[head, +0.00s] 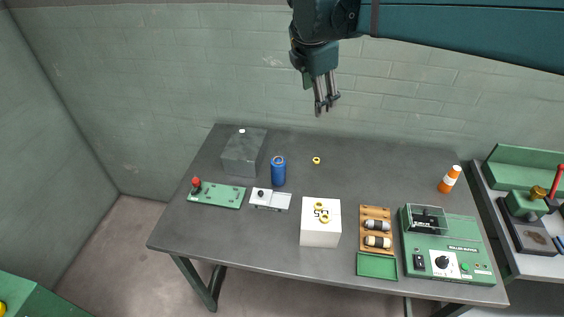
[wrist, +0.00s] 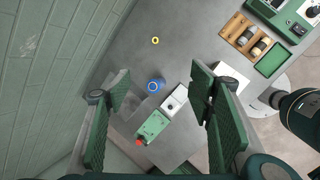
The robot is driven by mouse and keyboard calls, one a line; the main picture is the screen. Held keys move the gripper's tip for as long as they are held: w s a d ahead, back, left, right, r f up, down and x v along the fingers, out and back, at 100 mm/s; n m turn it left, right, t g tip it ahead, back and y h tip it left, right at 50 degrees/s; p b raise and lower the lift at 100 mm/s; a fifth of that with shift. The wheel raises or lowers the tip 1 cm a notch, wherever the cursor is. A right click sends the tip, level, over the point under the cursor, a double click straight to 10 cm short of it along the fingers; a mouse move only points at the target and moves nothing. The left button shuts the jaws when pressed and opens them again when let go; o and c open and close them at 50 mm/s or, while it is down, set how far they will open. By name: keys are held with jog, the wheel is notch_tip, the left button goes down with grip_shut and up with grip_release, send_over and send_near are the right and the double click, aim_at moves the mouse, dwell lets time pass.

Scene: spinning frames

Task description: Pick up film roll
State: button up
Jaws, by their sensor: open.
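Two small dark-and-pale cylinders that look like film rolls lie in a wooden tray (head: 364,229) on the right half of the table. The far film roll (head: 377,225) and the near film roll (head: 378,241) lie one in front of the other. In the wrist view the tray (wrist: 236,27) and a film roll (wrist: 259,47) show at the upper right, outside the fingers. My gripper (head: 326,105) is open and empty, high above the back of the table, well apart from the rolls. Its spread fingers (wrist: 160,90) frame the lower middle of the wrist view.
A white box (head: 320,236) with yellow rings stands left of the tray. A green machine (head: 449,249) stands right of it, with an orange bottle (head: 449,179) behind. A blue can (head: 278,171), grey block (head: 243,153) and green panel (head: 215,195) stand left. The back middle is mostly clear.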

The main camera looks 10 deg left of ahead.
aim_at(277, 162)
jog(key=w+a+f+n+b, duration=0.1)
jog(key=w+a+f+n, duration=0.1)
jog(key=a+n, duration=0.3)
jog(key=w+a+f+n, duration=0.2)
jog(key=w+a, duration=0.1)
jog(key=a, duration=0.4)
jog(key=shift+h, duration=0.3)
notch_tip(277, 162, down, 29)
jog(key=shift+s+f, duration=0.1)
jog(key=shift+f, duration=0.35)
jog(key=shift+x, duration=1.3)
jog(key=shift+f, duration=0.1)
jog(key=shift+b+x, duration=0.3)
jog(key=shift+x, duration=2.2)
jog(key=shift+a, duration=0.1)
jog(key=shift+c, duration=0.2)
